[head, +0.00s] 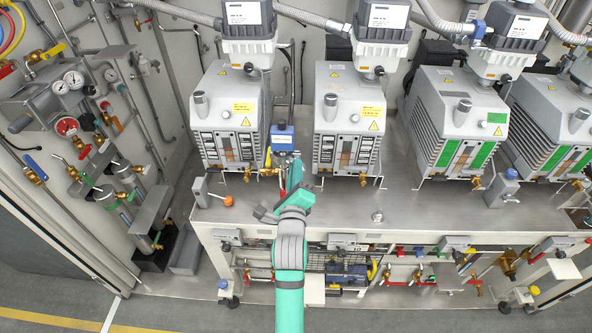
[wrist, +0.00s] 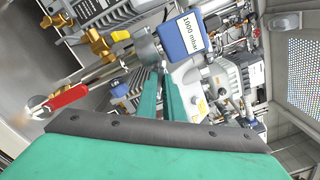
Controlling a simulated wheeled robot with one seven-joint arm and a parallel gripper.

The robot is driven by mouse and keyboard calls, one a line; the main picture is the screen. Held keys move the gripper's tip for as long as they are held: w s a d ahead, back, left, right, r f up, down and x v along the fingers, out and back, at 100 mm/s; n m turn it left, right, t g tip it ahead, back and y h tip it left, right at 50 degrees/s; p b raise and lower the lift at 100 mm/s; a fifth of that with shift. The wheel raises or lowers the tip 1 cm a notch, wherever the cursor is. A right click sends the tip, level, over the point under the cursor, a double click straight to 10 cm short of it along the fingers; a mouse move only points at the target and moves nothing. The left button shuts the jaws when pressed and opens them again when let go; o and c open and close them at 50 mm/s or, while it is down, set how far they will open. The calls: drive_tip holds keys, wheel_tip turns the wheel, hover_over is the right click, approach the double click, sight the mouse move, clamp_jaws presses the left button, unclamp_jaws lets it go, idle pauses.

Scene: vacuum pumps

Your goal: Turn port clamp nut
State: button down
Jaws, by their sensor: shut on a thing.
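My gripper (head: 291,163) reaches up between the two left pumps, just below a blue gauge box (head: 282,139). In the wrist view its two green fingers (wrist: 158,72) are close together, shut on the small port clamp nut at a silver metal fitting (wrist: 145,47). The nut itself is mostly hidden by the fingertips. The fitting sits beside the blue box (wrist: 180,42), which is marked 1000 mbar.
A grey pump (head: 225,120) stands left of my gripper and another (head: 350,120) stands right. A brass valve (wrist: 98,45) and a red-handled valve (wrist: 66,97) are close by in the wrist view.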

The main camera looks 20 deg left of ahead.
drive_tip(key=c, duration=1.8)
unclamp_jaws()
drive_tip(key=shift+d, duration=0.1)
drive_tip(key=shift+c, duration=0.2)
drive_tip(key=shift+s, duration=0.15)
drive_tip(key=shift+v, duration=0.8)
drive_tip(key=shift+s, duration=0.1)
drive_tip(key=shift+v, duration=2.95)
